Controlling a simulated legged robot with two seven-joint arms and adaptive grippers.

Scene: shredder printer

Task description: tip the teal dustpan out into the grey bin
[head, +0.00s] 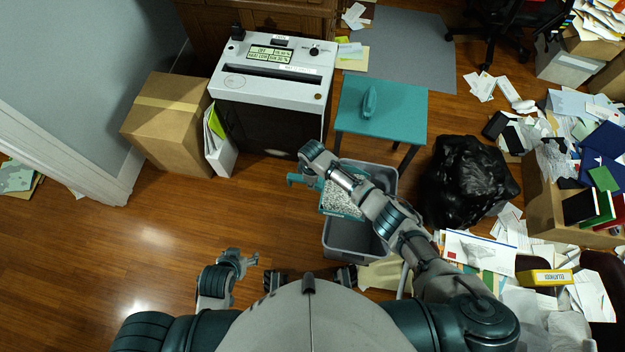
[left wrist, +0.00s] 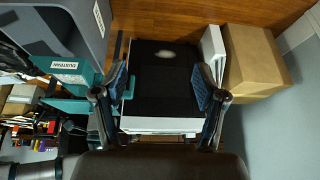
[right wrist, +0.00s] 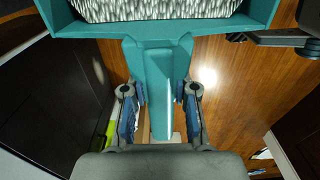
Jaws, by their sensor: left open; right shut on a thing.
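The teal dustpan (head: 326,207) is held over the left part of the grey bin (head: 343,250) in the head view, looking roughly level, with pale shredded paper (head: 339,199) in its tray. My right gripper (right wrist: 160,97) is shut on the dustpan's handle (right wrist: 158,65); my right arm covers part of the pan and bin in the head view. A teal part with a label reading as dustpan (left wrist: 72,70) shows beside the grey bin (left wrist: 70,25) in the left wrist view. My left gripper (head: 249,261) is open and empty, left of the bin and low over the floor.
A white-topped shredder (head: 275,65) stands behind, with a cardboard box (head: 165,120) and a white binder (head: 221,155) to its left. A teal table (head: 395,105) is behind the bin and a black bag (head: 465,180) is to its right.

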